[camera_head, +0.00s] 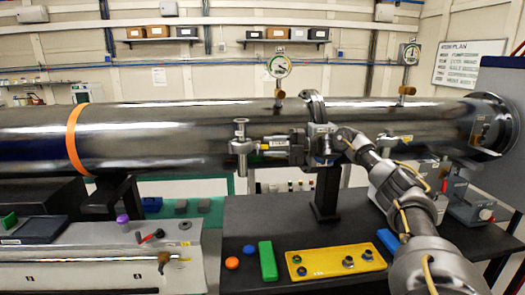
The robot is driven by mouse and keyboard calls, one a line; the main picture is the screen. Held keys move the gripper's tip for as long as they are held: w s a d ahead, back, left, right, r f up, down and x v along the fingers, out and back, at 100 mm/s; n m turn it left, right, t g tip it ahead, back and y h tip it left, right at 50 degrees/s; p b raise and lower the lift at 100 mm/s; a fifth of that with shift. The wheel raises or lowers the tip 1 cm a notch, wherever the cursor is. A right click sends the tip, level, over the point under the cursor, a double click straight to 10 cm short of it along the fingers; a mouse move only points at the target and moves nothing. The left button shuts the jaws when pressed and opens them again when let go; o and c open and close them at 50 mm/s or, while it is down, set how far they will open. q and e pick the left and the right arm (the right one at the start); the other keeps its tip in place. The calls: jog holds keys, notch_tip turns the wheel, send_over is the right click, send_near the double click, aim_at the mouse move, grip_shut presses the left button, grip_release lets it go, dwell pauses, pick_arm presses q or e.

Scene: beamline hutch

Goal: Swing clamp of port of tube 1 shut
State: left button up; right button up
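A long dark metal tube (190,125) runs across the view, with an orange band (74,138) near its left part. A ring-shaped flange clamp (317,108) stands up around the tube near the middle. A silver upright fitting (240,148) sits at the tube's front, left of the clamp. My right gripper (283,146) is at the tube's front, just right of this fitting and below the clamp; its arm comes in from the lower right. Its fingers blend with the metal parts there, so I cannot tell open from shut, or any contact. My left gripper is out of view.
Two gauges (279,66) (411,54) stand on top of the tube. Below is a dark table (240,215) with a yellow plate (335,262), a green block (267,261) and an orange knob (232,263). A grey bench unit (100,270) fills the lower left.

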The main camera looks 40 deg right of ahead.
jog(key=shift+v, duration=1.65)
